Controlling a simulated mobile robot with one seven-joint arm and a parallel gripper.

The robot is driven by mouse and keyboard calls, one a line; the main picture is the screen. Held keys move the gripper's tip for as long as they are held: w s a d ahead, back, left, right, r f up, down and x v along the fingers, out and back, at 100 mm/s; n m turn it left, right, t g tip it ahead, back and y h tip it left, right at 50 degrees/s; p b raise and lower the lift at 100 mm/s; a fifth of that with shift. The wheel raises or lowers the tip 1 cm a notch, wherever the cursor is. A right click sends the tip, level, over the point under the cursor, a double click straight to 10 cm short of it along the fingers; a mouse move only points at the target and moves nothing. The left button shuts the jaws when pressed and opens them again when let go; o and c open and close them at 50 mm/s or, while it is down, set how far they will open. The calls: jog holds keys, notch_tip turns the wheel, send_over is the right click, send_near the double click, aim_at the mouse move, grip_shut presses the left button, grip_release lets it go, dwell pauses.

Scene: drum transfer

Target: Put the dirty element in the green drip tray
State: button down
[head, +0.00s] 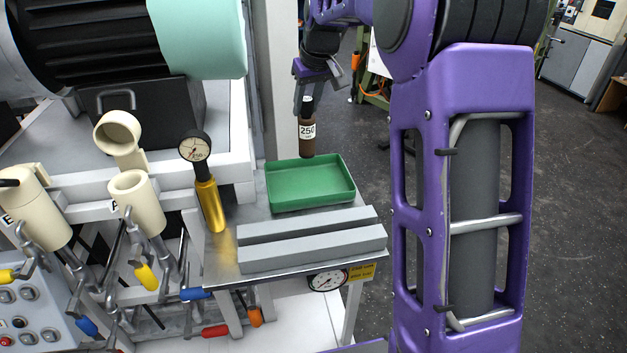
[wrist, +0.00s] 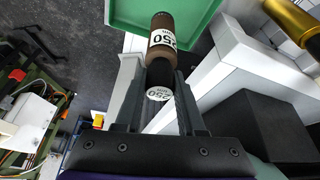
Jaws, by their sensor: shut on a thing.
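A grey slotted block (head: 310,243) lies in front of the tray on the metal table (head: 225,262). A brass gauge tool (head: 208,190) stands left of the tray. Cream housings (head: 137,190) with coloured-handled valves are further left. Open floor lies to the right.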

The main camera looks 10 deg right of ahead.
aim_at(308, 139)
notch_tip(308, 139, down, 10)
jog(key=shift+b, duration=0.6)
jog(key=shift+f, duration=0.1)
jog(key=shift+f, duration=0.15)
jog(key=c, duration=0.5)
grip_release()
jog(key=shift+d+r, duration=0.1)
jog(key=shift+r, duration=0.45)
jog(key=p+v, duration=0.1)
jog(key=v, duration=1)
jog(key=shift+s+r, duration=0.15)
jog(key=shift+s, duration=0.1)
